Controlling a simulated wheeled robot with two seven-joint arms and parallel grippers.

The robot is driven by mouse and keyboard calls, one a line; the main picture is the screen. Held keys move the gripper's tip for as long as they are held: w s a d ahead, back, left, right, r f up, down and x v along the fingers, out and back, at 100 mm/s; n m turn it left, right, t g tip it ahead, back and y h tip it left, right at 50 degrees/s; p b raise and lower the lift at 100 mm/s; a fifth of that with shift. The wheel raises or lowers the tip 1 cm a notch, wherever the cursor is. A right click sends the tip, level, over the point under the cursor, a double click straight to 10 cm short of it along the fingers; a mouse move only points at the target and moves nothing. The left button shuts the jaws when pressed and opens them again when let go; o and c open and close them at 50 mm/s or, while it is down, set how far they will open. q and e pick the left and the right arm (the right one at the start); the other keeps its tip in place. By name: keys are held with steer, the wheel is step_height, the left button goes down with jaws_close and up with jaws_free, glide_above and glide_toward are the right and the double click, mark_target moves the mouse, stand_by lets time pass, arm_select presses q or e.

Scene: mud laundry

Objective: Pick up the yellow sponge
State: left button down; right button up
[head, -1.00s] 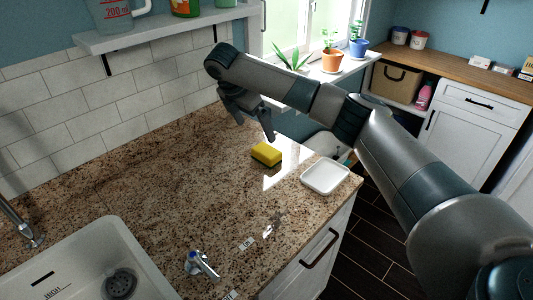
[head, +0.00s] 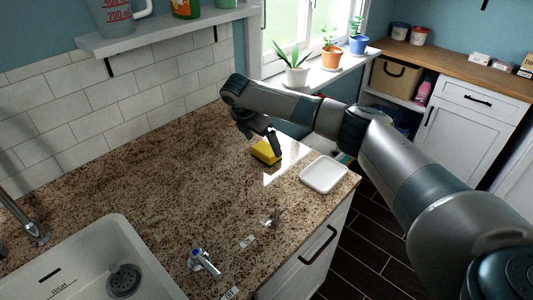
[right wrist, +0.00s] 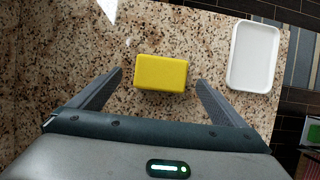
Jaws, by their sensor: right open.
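The yellow sponge (head: 265,152) lies on the granite counter near its right edge, with a dark green underside. My right gripper (head: 262,147) is above it and covers part of it in the head view. In the right wrist view the sponge (right wrist: 161,73) sits between and slightly beyond the two spread fingertips of the gripper (right wrist: 160,76). The gripper is open, with a gap on both sides of the sponge. The exact height of the fingers over the counter is hard to tell. My left gripper is not in view.
A white tray (head: 324,174) lies on the counter (head: 150,185) to the right of the sponge; it also shows in the right wrist view (right wrist: 233,76). The counter left of the sponge is clear.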

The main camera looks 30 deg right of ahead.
mark_target(266, 148)
steer(key=shift+d+f+p, duration=0.35)
steer(key=shift+f+p, duration=0.2)
steer(key=p+x, duration=0.1)
steer(key=x, duration=0.2)
steer(key=shift+d+f, duration=0.1)
steer(key=shift+f, duration=0.25)
steer(key=shift+c, duration=0.7)
steer(key=c, duration=1.1)
steer(key=shift+o, duration=0.2)
steer(key=shift+r, duration=0.15)
